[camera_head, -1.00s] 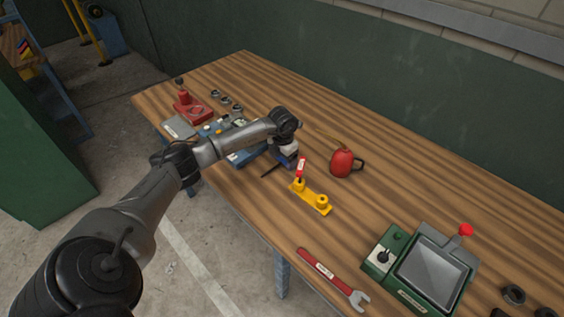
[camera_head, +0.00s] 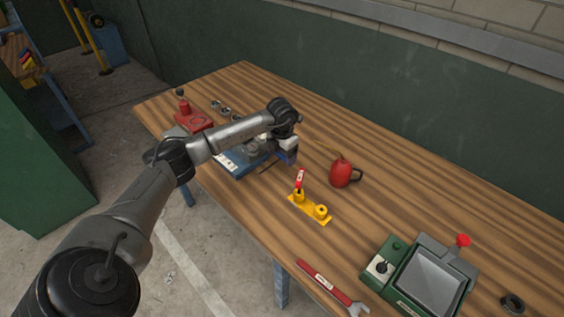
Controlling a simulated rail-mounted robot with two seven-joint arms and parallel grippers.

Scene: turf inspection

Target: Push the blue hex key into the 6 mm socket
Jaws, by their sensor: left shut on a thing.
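My left gripper (camera_head: 289,157) is above the table near its middle, pointing down and shut. Blue shows at its jaws, which fits the blue hex key, but the key's shape is too small to make out. A blue block (camera_head: 236,168) with a white label and grey parts on top stands just left of the gripper, partly hidden by my forearm. I cannot tell which part of it, if any, is the 6 mm socket. A thin dark rod (camera_head: 267,166) shows between block and gripper; I cannot tell whether it is held. My right gripper is out of view.
A yellow holder (camera_head: 311,210) with a red-tagged piece (camera_head: 299,179) stands in front of the gripper. A red can (camera_head: 342,170) stands right of it. A red wrench (camera_head: 324,281) and a green console (camera_head: 428,278) lie nearer. A red fixture (camera_head: 190,119) stands far left.

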